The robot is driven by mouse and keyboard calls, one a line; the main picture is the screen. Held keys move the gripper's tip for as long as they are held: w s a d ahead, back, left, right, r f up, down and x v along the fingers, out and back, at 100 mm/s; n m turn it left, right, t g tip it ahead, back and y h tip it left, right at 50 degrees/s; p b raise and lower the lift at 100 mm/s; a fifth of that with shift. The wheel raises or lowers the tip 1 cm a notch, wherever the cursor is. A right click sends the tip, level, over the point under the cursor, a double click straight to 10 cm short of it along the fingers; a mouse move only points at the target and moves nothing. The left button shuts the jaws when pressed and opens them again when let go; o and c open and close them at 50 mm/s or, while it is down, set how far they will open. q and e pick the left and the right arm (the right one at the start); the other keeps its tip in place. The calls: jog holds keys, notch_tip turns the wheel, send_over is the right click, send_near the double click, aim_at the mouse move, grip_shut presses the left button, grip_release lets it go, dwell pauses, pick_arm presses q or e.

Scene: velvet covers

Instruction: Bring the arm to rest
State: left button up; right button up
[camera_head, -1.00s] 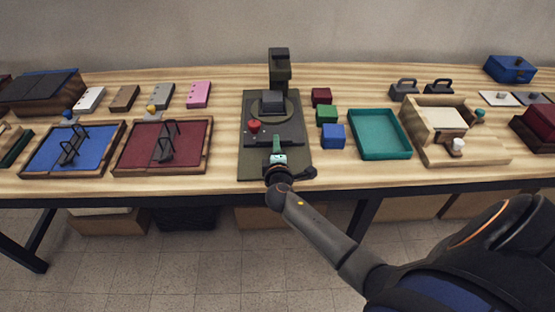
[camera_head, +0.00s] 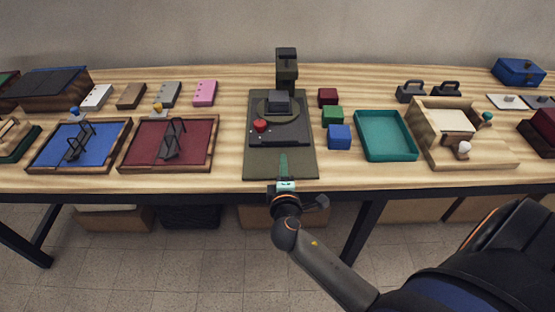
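My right arm reaches in from the lower right, and its gripper (camera_head: 284,178) is at the front edge of the table, over the near end of the dark olive mat (camera_head: 262,164). Its fingertips point away from me toward the dark machine. A narrow green shape shows at the tips, and I cannot tell whether the fingers are apart or together. My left gripper is not in view.
The dark machine (camera_head: 286,66) with a red knob (camera_head: 260,125) stands on the mat. Red, green and blue blocks (camera_head: 339,137) and a teal tray (camera_head: 371,153) lie to its right. Blue (camera_head: 50,161) and maroon (camera_head: 139,166) velvet trays are left. Bare wood separates them.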

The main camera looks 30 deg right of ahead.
jog(key=s+a+f+m+g+y, duration=0.2)
jog(key=s+a+f+m+y, duration=0.2)
jog(key=s, duration=0.5)
jog(key=s+a+f+m+g+y, duration=0.2)
jog(key=s+a+f+m+y, duration=0.3)
jog(key=s+a+f, duration=0.4)
notch_tip(320, 180, down, 2)
jog(key=shift+s+a+f+m+y+p, duration=0.2)
jog(key=shift+s+m+y+p, duration=0.1)
jog(key=shift+s+y, duration=0.45)
